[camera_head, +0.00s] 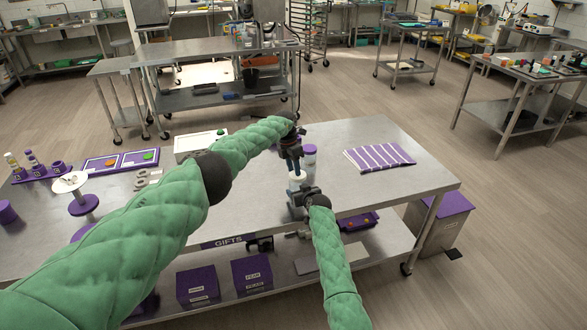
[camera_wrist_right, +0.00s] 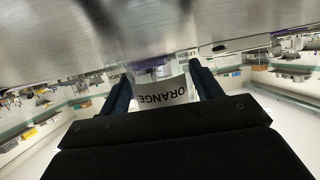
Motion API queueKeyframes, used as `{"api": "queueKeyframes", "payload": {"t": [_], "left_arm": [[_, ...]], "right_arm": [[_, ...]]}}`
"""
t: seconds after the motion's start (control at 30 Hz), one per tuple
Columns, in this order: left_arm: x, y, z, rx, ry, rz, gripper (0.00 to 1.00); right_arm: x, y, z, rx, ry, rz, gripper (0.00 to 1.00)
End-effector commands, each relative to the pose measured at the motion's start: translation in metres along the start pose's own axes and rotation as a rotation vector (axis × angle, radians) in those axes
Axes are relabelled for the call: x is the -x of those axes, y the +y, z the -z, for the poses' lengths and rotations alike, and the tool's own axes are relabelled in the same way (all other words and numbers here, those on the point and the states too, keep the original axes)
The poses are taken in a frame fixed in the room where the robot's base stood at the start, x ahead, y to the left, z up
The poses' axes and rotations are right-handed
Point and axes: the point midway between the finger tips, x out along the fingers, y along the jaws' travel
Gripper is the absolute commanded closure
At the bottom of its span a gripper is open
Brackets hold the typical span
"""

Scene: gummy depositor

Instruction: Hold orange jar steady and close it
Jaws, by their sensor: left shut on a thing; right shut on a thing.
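The orange jar (camera_head: 297,184) is white and upright above the table's front edge. In the right wrist view its label (camera_wrist_right: 162,93) reads "ORANGE" upside down. My right gripper (camera_head: 299,197) is shut on the jar's body, with one finger on each side of it in the wrist view (camera_wrist_right: 165,95). My left gripper (camera_head: 294,165) points down directly above the jar and is shut on its lid, which the fingers largely hide. I cannot tell whether the lid touches the jar's rim.
A second jar with a purple lid (camera_head: 309,149) stands just behind. A purple striped cloth (camera_head: 379,157) lies to the right. A white box (camera_head: 199,144), a purple tray (camera_head: 120,160) and a purple stand (camera_head: 83,204) are at left. The table's right end (camera_head: 425,183) is clear.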

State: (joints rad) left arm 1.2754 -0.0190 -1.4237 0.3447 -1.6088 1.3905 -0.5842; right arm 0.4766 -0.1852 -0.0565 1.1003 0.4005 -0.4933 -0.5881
Motion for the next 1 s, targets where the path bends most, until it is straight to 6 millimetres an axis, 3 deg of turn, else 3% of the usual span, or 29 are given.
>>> {"api": "queueKeyframes", "payload": {"t": [0.03,0.07,0.1,0.2,0.47,0.8,1.0], "left_arm": [[-0.01,-0.001,0.004,0.002,0.01,0.005,0.94],[-0.01,-0.001,0.004,0.002,0.01,0.005,0.94],[-0.01,-0.001,0.004,0.002,0.009,0.005,0.63],[-0.009,-0.001,0.004,0.002,0.009,0.005,0.45],[-0.007,-0.002,0.003,0.001,0.008,0.006,0.45],[0.032,-0.005,-0.002,0.001,0.004,0.003,0.45],[0.04,-0.006,-0.003,0.002,0.003,0.003,0.45]], "right_arm": [[0.001,0.002,0.017,0.002,0.022,-0.005,0.99],[0.001,0.002,0.017,0.002,0.022,-0.005,0.99],[0.001,0.002,0.017,0.002,0.022,-0.005,0.99],[0.001,0.002,0.017,0.002,0.022,-0.005,1.0],[0.001,0.002,0.017,0.002,0.022,-0.004,0.99],[0.0,0.001,0.011,0.002,0.014,-0.002,0.99],[0.0,0.001,0.008,0.002,0.01,-0.002,0.99]]}}
